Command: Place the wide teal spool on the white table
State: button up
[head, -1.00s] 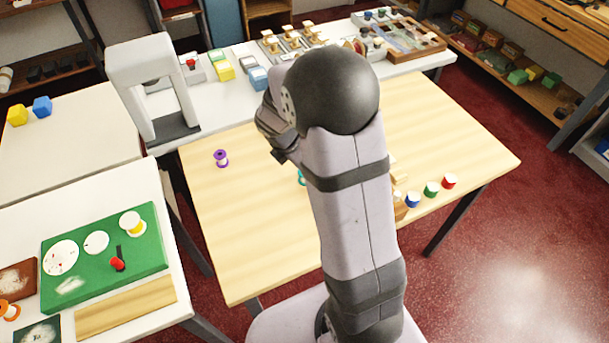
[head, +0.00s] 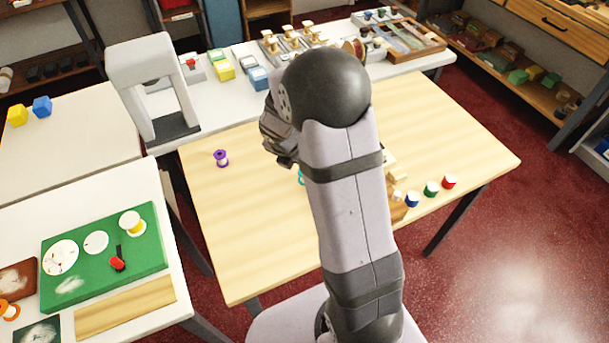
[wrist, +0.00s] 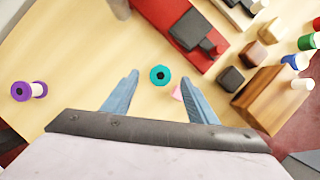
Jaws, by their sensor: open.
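The teal spool (wrist: 160,75) is on the wooden table, seen from above in the wrist view, with its dark centre hole up. In the head view only a sliver of teal (head: 301,177) shows beside my arm. My gripper (wrist: 160,80) is open, its two blue-grey fingers apart on either side of the line to the spool; the height between them is hard to tell. In the head view my arm mostly hides the gripper. White tables stand at the left: one with a green board (head: 20,230), one behind it with yellow and blue blocks (head: 90,135).
A purple spool (wrist: 28,91) stands left of the teal one. A small pink piece (wrist: 177,92) lies close beside it. A grey arch (head: 150,85) stands at the back left.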

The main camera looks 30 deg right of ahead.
jog(key=x, duration=0.5)
jog(key=shift+s+a, duration=0.15)
jog(key=shift+s, duration=0.05)
jog(key=c, duration=1.2)
jog(key=shift+c, duration=0.2)
notch_tip(320, 180, up, 10)
jog(key=shift+p, duration=0.75)
jog(key=shift+m, duration=0.3)
